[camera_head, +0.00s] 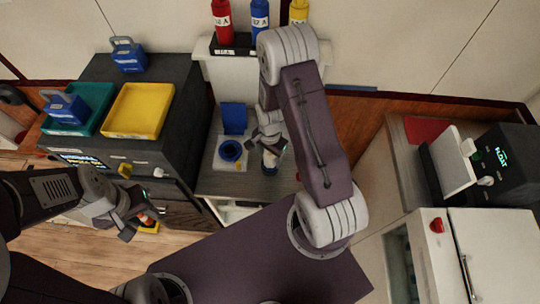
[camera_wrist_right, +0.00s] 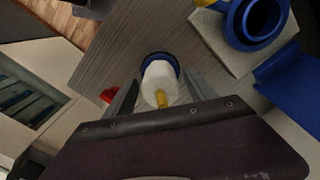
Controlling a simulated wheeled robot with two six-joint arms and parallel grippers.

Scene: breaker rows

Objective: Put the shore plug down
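The shore plug (camera_wrist_right: 158,82) is a white cylinder with a dark blue ring at its far end and a yellow tip toward the camera. It is on or just above the grey counter (camera_head: 242,184); I cannot tell if it touches. My right gripper (camera_wrist_right: 161,84) has a finger on each side of it, with narrow gaps showing. In the head view the plug (camera_head: 270,162) is under my right gripper (camera_head: 266,142).
A blue round socket on a pale plate (camera_head: 230,152) lies left of the plug. A teal tray (camera_head: 92,124) and a yellow tray (camera_head: 139,111) are on the dark cabinet. Red, blue and yellow bottles (camera_head: 260,16) stand behind. A white-flapped device (camera_head: 452,160) is at right.

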